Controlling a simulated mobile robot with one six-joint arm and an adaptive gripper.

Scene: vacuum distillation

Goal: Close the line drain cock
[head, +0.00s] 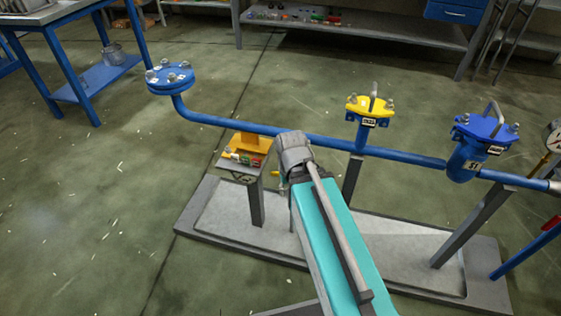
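A blue pipe line (405,155) runs across the middle from a flanged end (170,77) at left to the valves at right. A small yellow part (275,173), possibly the drain cock's handle, shows under the pipe just left of my arm. My arm covers the area to its right, so I cannot tell whether the cock is open or closed. My teal arm link reaches up from the bottom to a grey joint in front of the pipe. My gripper does not show; the arm may hide it.
A yellow-topped valve (368,108) and a blue-topped valve (485,130) stand on the line at right. A small shelf with coloured items (243,160) is left of my arm. The grey skid base (220,212) lies below. Floor at left is clear up to a blue table (75,70).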

